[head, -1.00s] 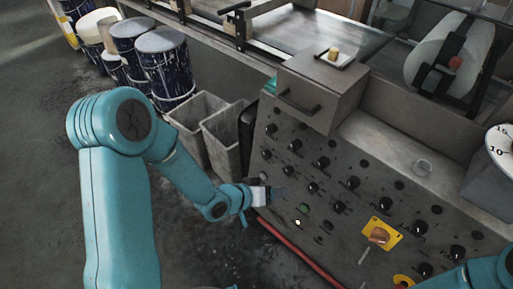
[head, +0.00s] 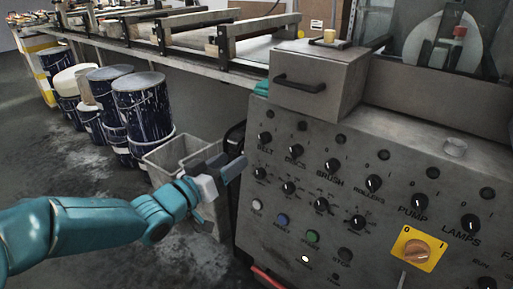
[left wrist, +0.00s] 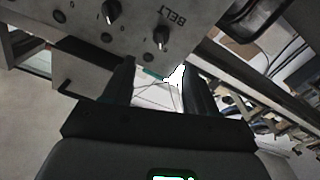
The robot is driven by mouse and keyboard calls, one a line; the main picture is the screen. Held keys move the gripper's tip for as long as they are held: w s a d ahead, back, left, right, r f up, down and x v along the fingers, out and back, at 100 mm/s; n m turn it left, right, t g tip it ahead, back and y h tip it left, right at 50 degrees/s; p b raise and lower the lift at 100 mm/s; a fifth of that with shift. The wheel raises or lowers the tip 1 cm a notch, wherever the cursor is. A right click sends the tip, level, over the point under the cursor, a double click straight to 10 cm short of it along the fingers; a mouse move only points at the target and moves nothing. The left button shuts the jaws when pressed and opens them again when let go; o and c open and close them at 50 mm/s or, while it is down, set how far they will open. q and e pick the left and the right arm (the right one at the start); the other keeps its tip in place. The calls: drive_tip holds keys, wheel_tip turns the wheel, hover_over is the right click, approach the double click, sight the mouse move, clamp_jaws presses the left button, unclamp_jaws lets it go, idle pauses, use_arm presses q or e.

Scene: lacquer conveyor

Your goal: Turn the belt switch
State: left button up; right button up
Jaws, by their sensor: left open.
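The belt switch (head: 265,138) is a small black knob above the word BELT, at the upper left of the grey control panel (head: 390,245). My left gripper (head: 229,165) is just left of the panel's left edge, below the knob's level and apart from it. In the left wrist view, my two dark fingers (left wrist: 160,88) stand apart with nothing between them. A knob (left wrist: 160,37) by the tilted BELT lettering shows beyond them; I cannot tell if it is the belt switch or the one below. My right gripper is not in view.
More black knobs, such as the discs knob (head: 296,150), crowd the panel beside the belt switch. A drawer box (head: 318,85) with a handle stands above. A yellow-plated rotary switch (head: 418,249) is lower right.

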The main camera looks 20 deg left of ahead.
sight(260, 140)
use_arm(q)
drive_tip(key=b+x, duration=0.1)
drive_tip(key=x, duration=1)
drive_tip(key=shift+w+f+b, duration=0.1)
drive_tip(key=shift+w+b, duration=0.1)
drive_tip(key=shift+b, duration=0.1)
drive_tip(key=c, duration=1)
